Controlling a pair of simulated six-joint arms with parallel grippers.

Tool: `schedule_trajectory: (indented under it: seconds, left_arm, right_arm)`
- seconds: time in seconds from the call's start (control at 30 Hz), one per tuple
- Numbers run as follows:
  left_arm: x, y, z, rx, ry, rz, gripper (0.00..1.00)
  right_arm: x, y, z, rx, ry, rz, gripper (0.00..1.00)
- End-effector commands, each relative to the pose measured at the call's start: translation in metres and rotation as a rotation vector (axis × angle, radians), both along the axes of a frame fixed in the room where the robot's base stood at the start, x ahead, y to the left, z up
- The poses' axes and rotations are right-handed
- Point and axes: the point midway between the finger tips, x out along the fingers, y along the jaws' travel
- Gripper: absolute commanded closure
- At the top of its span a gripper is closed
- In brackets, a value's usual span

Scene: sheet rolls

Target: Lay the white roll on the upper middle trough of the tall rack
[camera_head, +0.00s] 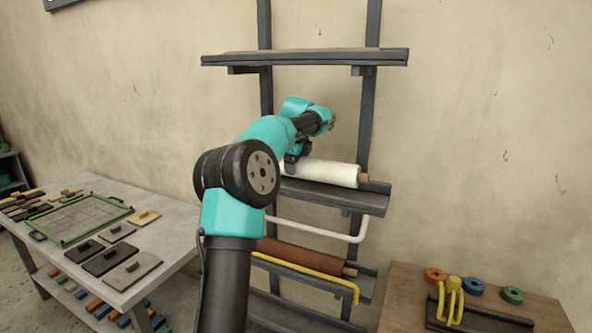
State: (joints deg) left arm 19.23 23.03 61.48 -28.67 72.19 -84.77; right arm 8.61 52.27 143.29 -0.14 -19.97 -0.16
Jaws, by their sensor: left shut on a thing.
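The white roll (332,172) lies level in front of the tall rack (367,120), with a brown core end showing at its right. It is at the upper middle trough (365,201); I cannot tell whether it rests on it or hangs just above. My left gripper (292,163) is shut on the roll near its left part, and my arm hides the roll's left end and much of the rack's left side. My right gripper is not in view.
A shelf board (305,57) crosses the rack above. Below the trough are a white bar (320,230), a brown roll (300,257) and a yellow bar (320,276). A grey table (160,232) with flat plates stands left; a wooden table (402,290) with coloured rings stands right.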

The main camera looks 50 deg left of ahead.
Motion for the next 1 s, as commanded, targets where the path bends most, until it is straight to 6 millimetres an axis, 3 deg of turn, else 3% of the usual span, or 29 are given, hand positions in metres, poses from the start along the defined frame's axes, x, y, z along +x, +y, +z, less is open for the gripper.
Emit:
schedule_trajectory:
  seconds: [0.3, 0.87, 1.0]
  left_arm:
    - [0.015, 0.018, -0.001, 0.001, -0.002, 0.002, 0.8]
    - [0.018, 0.022, -0.001, 0.002, -0.004, 0.002, 0.8]
    - [0.018, 0.022, -0.01, 0.001, -0.001, 0.001, 0.8]
  right_arm:
    - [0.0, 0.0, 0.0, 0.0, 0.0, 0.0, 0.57]
    - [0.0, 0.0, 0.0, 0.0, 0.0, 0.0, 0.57]
    - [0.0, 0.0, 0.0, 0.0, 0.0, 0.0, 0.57]
